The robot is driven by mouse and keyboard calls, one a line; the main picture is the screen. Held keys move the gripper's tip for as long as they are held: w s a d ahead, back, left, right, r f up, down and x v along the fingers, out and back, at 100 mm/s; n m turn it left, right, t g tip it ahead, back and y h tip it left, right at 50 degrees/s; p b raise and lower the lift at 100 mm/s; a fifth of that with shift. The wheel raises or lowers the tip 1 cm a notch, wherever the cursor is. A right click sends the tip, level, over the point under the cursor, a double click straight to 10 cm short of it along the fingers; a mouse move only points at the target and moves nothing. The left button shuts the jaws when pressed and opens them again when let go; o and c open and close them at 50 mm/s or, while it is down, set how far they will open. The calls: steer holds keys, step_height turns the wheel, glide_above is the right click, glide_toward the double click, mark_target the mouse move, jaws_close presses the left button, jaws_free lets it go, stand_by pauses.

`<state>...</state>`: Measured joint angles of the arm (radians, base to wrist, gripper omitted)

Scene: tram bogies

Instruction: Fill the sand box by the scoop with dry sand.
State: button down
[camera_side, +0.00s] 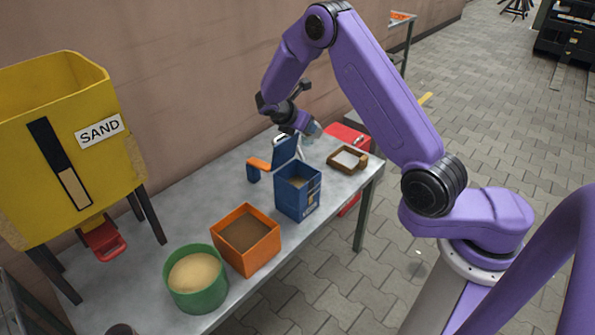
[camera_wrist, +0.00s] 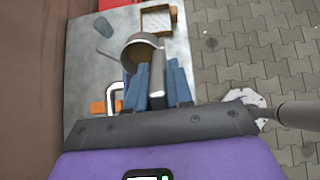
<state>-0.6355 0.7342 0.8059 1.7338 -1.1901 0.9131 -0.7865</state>
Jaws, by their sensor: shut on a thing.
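The yellow sand box (camera_side: 70,130), labelled SAND, stands on dark legs at the left. Its upright window shows tan sand in the lower part only. My gripper (camera_side: 303,122) is above the far part of the table, behind the blue box. It is shut on the scoop (camera_side: 315,130), whose round grey-brown bowl (camera_wrist: 142,50) shows ahead of the fingers in the wrist view. I cannot tell what is in the bowl. A green tub (camera_side: 197,283) holds pale sand, an orange box (camera_side: 249,262) holds darker brown sand, and a blue box (camera_side: 299,202) holds some tan material.
A wooden tray (camera_side: 361,167) with pale contents lies at the table's far end, near a red object (camera_side: 350,138). An orange-and-blue item (camera_side: 259,164) stands behind the blue box. The wall borders the table.

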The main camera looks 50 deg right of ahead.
mark_target(314, 137)
step_height(314, 137, up, 2)
steer(key=shift+d+r, duration=0.1)
steer(key=shift+r, duration=0.05)
steer(key=shift+d+r+y, duration=0.2)
steer(key=shift+d+y, duration=0.6)
steer(key=shift+y, duration=1.1)
steer(key=f, duration=0.3)
steer(key=d+f, duration=0.1)
steer(key=f, duration=0.2)
steer(key=d+f, duration=0.1)
steer(key=f, duration=0.1)
steer(key=shift+d+f, duration=0.15)
steer(key=shift+f, duration=0.25)
steer(key=shift+y, duration=0.8)
steer(key=d+f, duration=0.2)
steer(key=f, duration=0.1)
steer(key=shift+w+d+f, duration=0.1)
steer(key=shift+d, duration=0.15)
steer(key=shift+w+d+f+y+p, duration=0.1)
steer(key=shift+d+f+y+p, duration=0.1)
steer(key=shift+d+y, duration=1.05)
steer(key=shift+w+d+f+y+p, duration=0.15)
steer(key=shift+d+y, duration=0.7)
steer(key=shift+d, duration=0.7)
steer(key=shift+s+r, duration=0.1)
steer(key=shift+r, duration=2.35)
